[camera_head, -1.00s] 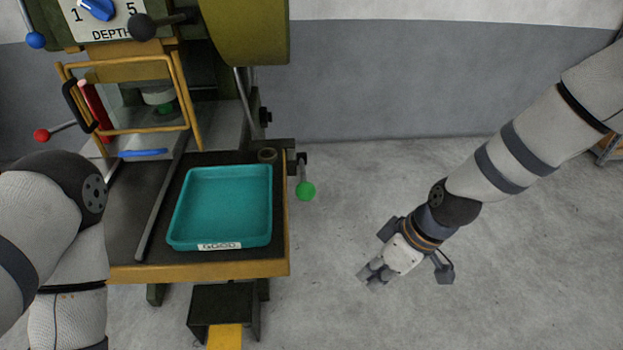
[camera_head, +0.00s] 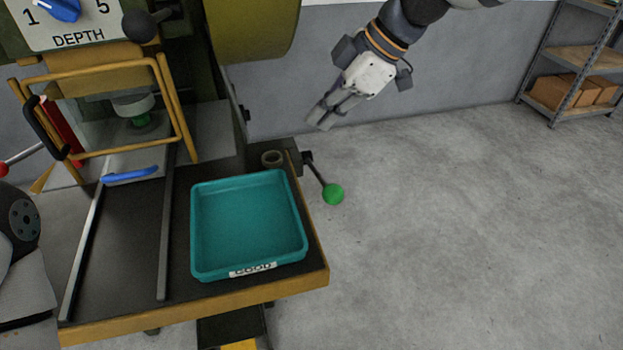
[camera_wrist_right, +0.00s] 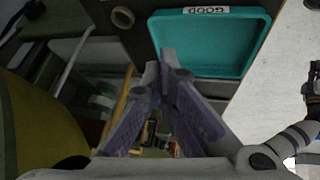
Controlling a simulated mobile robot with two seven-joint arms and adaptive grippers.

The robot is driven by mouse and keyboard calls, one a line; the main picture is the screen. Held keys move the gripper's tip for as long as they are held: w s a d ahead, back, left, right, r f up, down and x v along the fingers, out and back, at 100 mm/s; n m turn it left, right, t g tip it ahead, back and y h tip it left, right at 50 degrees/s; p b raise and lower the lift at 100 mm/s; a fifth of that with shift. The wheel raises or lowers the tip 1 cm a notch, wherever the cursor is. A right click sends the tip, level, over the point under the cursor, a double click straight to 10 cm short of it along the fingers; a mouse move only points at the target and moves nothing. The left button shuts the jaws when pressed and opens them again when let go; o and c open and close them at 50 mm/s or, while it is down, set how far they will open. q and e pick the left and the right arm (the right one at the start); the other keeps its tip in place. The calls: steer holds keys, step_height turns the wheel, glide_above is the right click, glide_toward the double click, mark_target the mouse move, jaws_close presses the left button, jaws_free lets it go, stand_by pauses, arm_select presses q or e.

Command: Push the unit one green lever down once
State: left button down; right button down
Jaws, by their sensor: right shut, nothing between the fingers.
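The green lever has a green ball knob (camera_head: 333,194) on a dark rod at the right edge of the machine table (camera_head: 200,300). The rod slants down to the right from a black pivot. My right gripper (camera_head: 318,124) is shut and empty, and appears above the lever in the head view, with its fingers pointing down and left. It is apart from the knob. In the right wrist view, the shut fingers (camera_wrist_right: 166,62) show before the teal tray, and the green knob is not visible there. My left gripper is out of view.
A yellow guard frame (camera_head: 178,110) and a blue handle (camera_head: 130,175) are at the left. A shelf with boxes (camera_head: 570,92) stands far right. The floor right of the lever is clear.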

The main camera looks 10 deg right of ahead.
mark_target(336, 190)
steer(key=shift+s+d, duration=0.1)
steer(key=shift+d, duration=0.1)
steer(key=shift+s+f+b, duration=0.15)
steer(key=shift+s+f, duration=0.35)
steer(key=shift+f, duration=0.85)
steer(key=shift+s+f+b, duration=0.1)
steer(key=shift+s+f, duration=0.4)
steer(key=shift+f, duration=0.9)
steer(key=shift+s+f+b, duration=0.15)
steer(key=shift+s+f, duration=0.35)
steer(key=shift+f, duration=0.85)
steer(key=shift+f, duration=0.1)
steer(key=shift+s+f, duration=0.15)
steer(key=shift+f, duration=0.15)
steer(key=shift+s+f, duration=0.3)
steer(key=shift+f, duration=0.5)
steer(key=shift+s+f, duration=0.35)
steer(key=shift+f, duration=0.45)
steer(key=shift+s+f, duration=0.3)
steer(key=shift+f, duration=0.5)
stand_by(0.6)
